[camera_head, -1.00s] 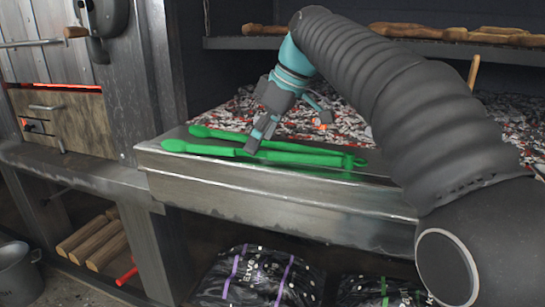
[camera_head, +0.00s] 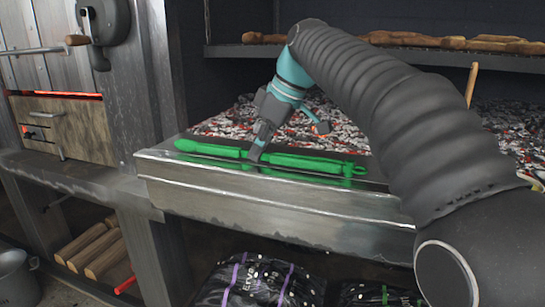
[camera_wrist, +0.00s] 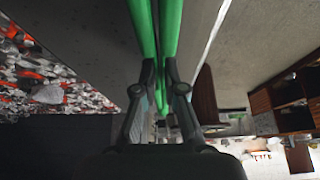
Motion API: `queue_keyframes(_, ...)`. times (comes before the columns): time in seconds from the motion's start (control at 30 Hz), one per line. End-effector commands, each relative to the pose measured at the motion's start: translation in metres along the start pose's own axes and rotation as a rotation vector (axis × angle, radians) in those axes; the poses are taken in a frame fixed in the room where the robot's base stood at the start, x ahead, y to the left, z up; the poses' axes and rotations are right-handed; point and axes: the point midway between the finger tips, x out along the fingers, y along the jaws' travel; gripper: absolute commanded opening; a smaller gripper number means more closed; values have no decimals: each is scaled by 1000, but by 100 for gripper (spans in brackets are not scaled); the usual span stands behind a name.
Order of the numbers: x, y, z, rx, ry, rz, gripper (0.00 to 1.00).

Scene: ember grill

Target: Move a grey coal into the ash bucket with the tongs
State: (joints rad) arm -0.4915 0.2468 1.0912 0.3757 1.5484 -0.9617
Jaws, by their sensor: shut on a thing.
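Green tongs (camera_head: 310,164) are at the steel front ledge of the grill, their arms pressed close together. My gripper (camera_head: 255,152) is shut on the tongs near their middle. In the wrist view both fingers of my gripper (camera_wrist: 160,75) flank the green arms of the tongs (camera_wrist: 145,25). I cannot tell whether the tongs are touching the ledge. A pale grey coal (camera_wrist: 48,94) lies among red and dark embers in the wrist view. In the head view I cannot single it out. The grey metal ash bucket (camera_head: 14,278) stands low at the far left, partly cut off.
The ember bed (camera_head: 350,130) lies behind the steel ledge (camera_head: 270,205). A rack with bread-like or wooden pieces (camera_head: 400,39) hangs above at the back. A crank (camera_head: 98,40) and wooden drawer (camera_head: 70,125) are left. Logs (camera_head: 95,250) and black bags (camera_head: 260,285) lie below.

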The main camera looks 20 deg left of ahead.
Motion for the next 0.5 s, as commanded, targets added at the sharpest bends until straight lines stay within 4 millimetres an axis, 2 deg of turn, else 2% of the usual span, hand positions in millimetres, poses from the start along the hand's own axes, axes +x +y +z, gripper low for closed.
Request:
queue_keyframes(0.3,1,0,1,2,-5,-4,0)
queue_keyframes(0.5,-23,0,-11,2,-3,-2,0)
